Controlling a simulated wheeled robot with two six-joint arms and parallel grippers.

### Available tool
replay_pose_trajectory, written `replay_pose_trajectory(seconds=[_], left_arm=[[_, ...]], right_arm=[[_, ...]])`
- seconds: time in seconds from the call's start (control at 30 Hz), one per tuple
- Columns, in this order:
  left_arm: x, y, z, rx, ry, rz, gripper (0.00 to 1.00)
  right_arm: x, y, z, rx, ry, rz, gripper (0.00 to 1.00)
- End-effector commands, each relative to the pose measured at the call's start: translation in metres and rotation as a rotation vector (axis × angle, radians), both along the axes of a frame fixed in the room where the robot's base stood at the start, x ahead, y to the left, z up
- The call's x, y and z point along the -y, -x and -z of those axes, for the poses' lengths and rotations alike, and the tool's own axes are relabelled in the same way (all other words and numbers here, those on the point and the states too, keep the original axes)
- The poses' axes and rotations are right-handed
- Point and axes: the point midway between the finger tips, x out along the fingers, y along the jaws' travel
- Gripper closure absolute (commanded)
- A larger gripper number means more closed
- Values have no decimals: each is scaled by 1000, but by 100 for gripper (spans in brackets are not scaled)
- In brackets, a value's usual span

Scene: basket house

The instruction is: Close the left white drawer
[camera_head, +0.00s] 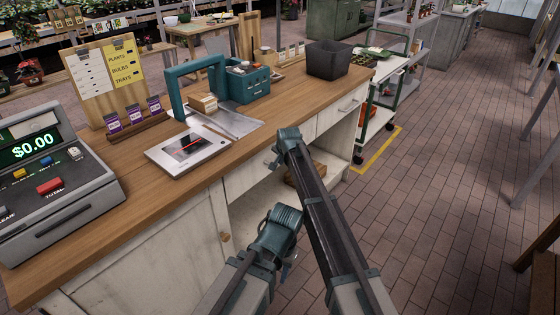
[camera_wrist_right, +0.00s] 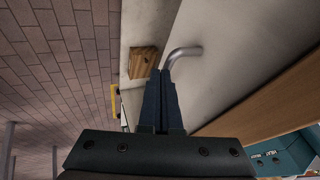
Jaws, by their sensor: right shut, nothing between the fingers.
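The left white drawer (camera_head: 245,174) is in the counter front, just below the wooden top. Its front looks close to flush in the head view, but my right arm hides part of it, so I cannot tell whether a small gap is left. In the right wrist view, a white front (camera_wrist_right: 225,75) with a curved metal handle (camera_wrist_right: 187,52) fills the right side. My right gripper (camera_wrist_right: 163,74) is shut and empty, its fingertips beside one end of that handle; contact is unclear. In the head view, my right arm reaches to the counter front. My left gripper is not visible.
Another white drawer (camera_head: 345,108) with a metal handle is farther right. An open shelf below holds a wooden box (camera_head: 308,172).

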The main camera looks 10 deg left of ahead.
Motion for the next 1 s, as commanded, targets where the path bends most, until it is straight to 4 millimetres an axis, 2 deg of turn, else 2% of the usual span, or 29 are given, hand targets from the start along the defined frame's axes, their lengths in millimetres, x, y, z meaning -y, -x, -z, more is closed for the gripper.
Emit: replay_pose_trajectory(seconds=[0.27,0.7,0.83,1.0], left_arm=[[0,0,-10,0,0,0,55],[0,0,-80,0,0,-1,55],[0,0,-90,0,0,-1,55],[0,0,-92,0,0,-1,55]], right_arm=[[30,22,-10,0,-1,2,100],[42,63,-80,-1,0,0,100],[44,70,-90,-1,0,0,100],[45,72,-92,-1,0,0,100]])
